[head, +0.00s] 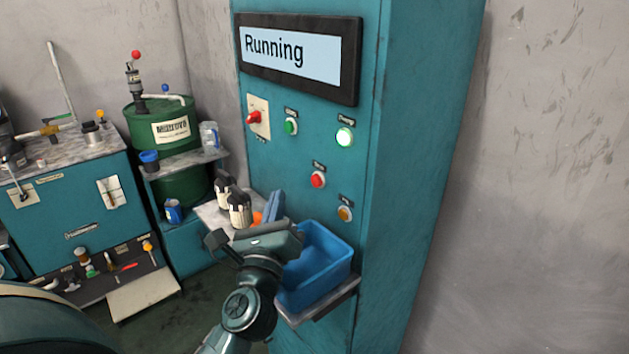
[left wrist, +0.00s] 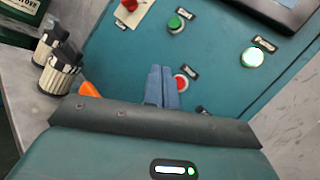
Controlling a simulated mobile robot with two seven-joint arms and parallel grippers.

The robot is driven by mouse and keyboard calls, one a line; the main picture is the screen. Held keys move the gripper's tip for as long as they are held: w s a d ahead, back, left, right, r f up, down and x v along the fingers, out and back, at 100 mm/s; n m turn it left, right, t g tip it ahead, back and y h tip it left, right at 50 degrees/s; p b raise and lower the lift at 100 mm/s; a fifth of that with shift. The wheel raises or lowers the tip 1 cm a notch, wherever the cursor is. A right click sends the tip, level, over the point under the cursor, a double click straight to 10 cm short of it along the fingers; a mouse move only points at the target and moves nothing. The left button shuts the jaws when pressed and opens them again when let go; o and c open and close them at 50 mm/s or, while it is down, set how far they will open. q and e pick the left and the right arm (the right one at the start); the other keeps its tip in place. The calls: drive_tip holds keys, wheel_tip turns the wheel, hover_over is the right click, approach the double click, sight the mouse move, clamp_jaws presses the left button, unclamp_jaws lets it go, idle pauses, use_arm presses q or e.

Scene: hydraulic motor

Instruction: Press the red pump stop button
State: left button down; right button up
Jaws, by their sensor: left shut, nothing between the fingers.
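The red stop button (head: 318,180) is on the front of the teal control cabinet (head: 420,120), below the green buttons. It also shows in the left wrist view (left wrist: 182,83), just right of my fingertips and partly hidden by them. My left gripper (head: 274,205) is shut and empty, its blue fingers pointing at the panel, to the lower left of the red button in the head view. I cannot tell the exact gap between fingertips and panel. The display (head: 292,52) above reads "Running". My right gripper is not in view.
A red rotary switch (head: 254,117), a green button (head: 291,126), a lit green light (head: 344,137) and an amber button (head: 345,213) share the panel. A blue bin (head: 318,268) sits on a shelf below.

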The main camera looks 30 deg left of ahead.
use_arm(q)
drive_tip(key=shift+w+d, duration=0.35)
drive_tip(key=shift+w, duration=0.5)
drive_tip(key=shift+w+d, duration=0.35)
drive_tip(key=shift+w, duration=0.45)
drive_tip(key=shift+w+d, duration=0.35)
drive_tip(key=shift+w, duration=0.5)
drive_tip(key=shift+w, duration=0.15)
drive_tip(key=shift+w+d, duration=0.15)
drive_tip(key=shift+w, duration=0.1)
drive_tip(key=shift+w+d, duration=0.15)
drive_tip(key=shift+w, duration=0.2)
idle(0.6)
drive_tip(key=shift+s, duration=0.15)
drive_tip(key=shift+s+a, duration=0.3)
drive_tip(key=shift+s, duration=0.3)
drive_tip(key=s, duration=0.1)
drive_tip(key=s+a, duration=0.1)
drive_tip(key=s, duration=0.1)
drive_tip(key=s+a, duration=0.1)
drive_tip(key=shift+s, duration=0.3)
